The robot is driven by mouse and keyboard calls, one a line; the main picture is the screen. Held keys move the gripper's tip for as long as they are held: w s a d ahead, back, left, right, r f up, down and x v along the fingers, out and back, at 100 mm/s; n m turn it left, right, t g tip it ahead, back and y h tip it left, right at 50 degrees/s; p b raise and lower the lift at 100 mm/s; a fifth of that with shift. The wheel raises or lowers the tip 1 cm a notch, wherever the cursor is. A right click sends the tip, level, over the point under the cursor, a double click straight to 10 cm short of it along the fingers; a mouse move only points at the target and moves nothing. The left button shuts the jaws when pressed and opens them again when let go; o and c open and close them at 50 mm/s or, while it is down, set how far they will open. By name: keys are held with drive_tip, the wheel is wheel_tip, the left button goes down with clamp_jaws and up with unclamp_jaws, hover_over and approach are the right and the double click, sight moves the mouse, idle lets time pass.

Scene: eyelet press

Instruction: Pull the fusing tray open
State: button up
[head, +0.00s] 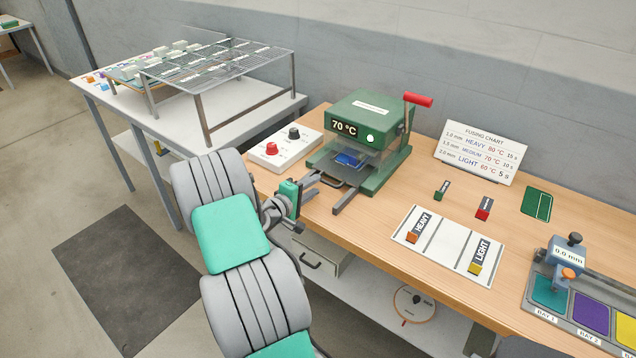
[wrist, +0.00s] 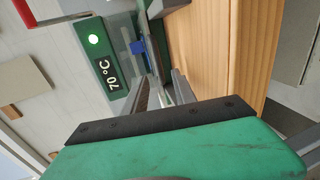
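The green fusing press (head: 378,135) stands on the wooden bench, its display reading 70 °C beside a lit green lamp. In the wrist view the press (wrist: 113,75) lies sideways at the upper left. The fusing tray (head: 332,180) shows low at the press's front, with a blue piece (head: 350,159) behind it under the clear guard. The blue piece also shows in the wrist view (wrist: 138,47). My gripper (head: 316,182) is at bench height in front of the tray's left side. Its two fingers (wrist: 164,88) are apart. I cannot tell whether the tray's handle lies between them.
A control box (head: 284,148) with red and black knobs sits left of the press. A dark rail (head: 345,200) juts from the press front. A red-handled lever (head: 418,99) stands raised at its right. A white mat (head: 447,245) with labelled blocks lies to the right.

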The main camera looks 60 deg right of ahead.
drive_tip(key=shift+x, duration=1.6)
drive_tip(key=shift+c, duration=0.4)
clamp_jaws()
